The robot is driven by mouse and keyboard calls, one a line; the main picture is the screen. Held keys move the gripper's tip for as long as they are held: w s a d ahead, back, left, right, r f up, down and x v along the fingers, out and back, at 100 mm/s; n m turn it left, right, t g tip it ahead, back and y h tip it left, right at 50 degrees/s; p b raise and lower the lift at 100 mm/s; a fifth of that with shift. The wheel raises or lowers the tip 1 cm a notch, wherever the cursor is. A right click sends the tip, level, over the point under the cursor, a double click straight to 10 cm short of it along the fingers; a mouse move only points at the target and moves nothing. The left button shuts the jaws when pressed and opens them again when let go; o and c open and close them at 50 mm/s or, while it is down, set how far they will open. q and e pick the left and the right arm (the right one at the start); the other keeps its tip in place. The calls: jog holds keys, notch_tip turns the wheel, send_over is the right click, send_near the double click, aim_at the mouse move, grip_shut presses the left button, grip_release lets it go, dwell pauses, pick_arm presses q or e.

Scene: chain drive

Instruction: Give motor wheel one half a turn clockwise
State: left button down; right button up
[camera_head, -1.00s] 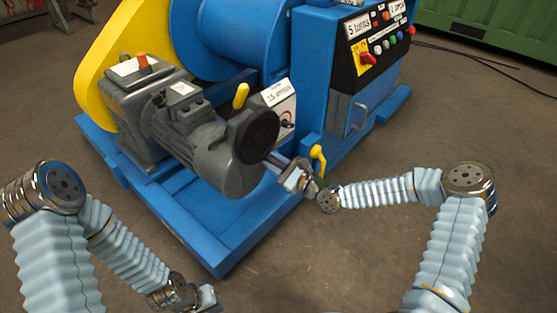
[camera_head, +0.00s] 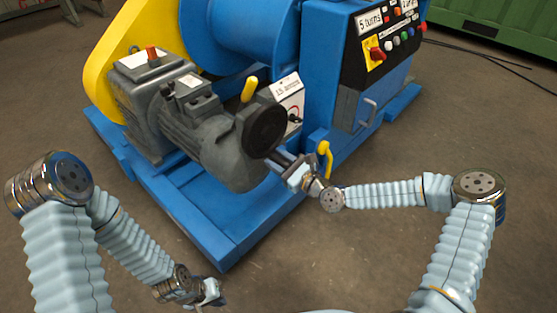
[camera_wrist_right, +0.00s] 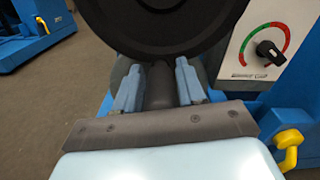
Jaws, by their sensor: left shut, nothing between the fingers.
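Motor wheel one appears to be the round black disc (camera_head: 266,128) on the near end of the grey motor (camera_head: 205,140). It fills the top of the right wrist view (camera_wrist_right: 155,20). My right gripper (camera_head: 281,158) is at the wheel's lower right edge. In the right wrist view its two fingers (camera_wrist_right: 158,80) stand on either side of a dark round stub (camera_wrist_right: 159,88) below the disc. I cannot tell whether they press on it. My left gripper (camera_head: 215,292) is shut and empty, low in front of the machine and away from the wheel.
A yellow lever (camera_head: 249,89) stands behind the wheel, another yellow handle (camera_head: 324,160) right of my right gripper. A dial panel (camera_head: 289,100) is right of the wheel. The blue base (camera_head: 222,238) lies below. A control panel (camera_head: 390,40) stands at upper right. The front floor is clear.

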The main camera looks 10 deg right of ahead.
jog(key=shift+o, duration=1)
jog(key=v, duration=1.3)
jog(key=shift+s+d+b, duration=0.25)
jog(key=shift+b, duration=0.15)
jog(key=s+a+f+n+g+h, duration=0.1)
jog(key=s+a+f+n+g, duration=0.4)
jog(key=f, duration=0.3)
jog(key=s+a+f+n+g, duration=0.4)
jog(key=s+a+f+n, duration=0.1)
jog(key=a+f+n, duration=0.2)
jog(key=s+d+f+n+g+h, duration=0.4)
jog(key=s+f+n, duration=0.4)
jog(key=n, duration=0.4)
jog(key=shift+s+d+h, duration=0.3)
jog(key=shift+d+h, duration=0.15)
jog(key=shift+h, duration=0.55)
